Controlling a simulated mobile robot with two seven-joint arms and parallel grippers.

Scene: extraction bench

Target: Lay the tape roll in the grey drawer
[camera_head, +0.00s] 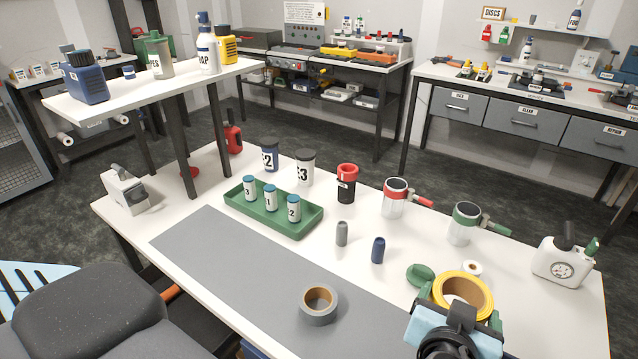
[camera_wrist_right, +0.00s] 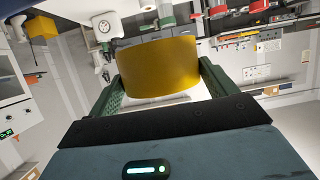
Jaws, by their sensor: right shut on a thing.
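A yellow tape roll (camera_head: 485,293) is at the lower right of the head view, above the white table. My right gripper (camera_head: 457,296) has green fingers, one on each side of the yellow roll, and is shut on it. The right wrist view shows the yellow roll (camera_wrist_right: 158,68) between the green fingers (camera_wrist_right: 160,90). A grey tape roll (camera_head: 320,314) lies flat on the grey mat (camera_head: 225,250). Several grey drawers (camera_head: 523,125) sit shut under the back-right bench. Whether another grey drawer is nearer is not visible. My left gripper is out of view.
A green tray (camera_head: 285,226) holds three small bottles. Red-handled (camera_head: 393,205) and green-handled (camera_head: 463,230) cups stand behind the mat. A grey (camera_head: 342,234) and a blue cylinder (camera_head: 378,250) stand nearer. A white gauge box (camera_head: 562,262) is at right. The mat's left part is clear.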

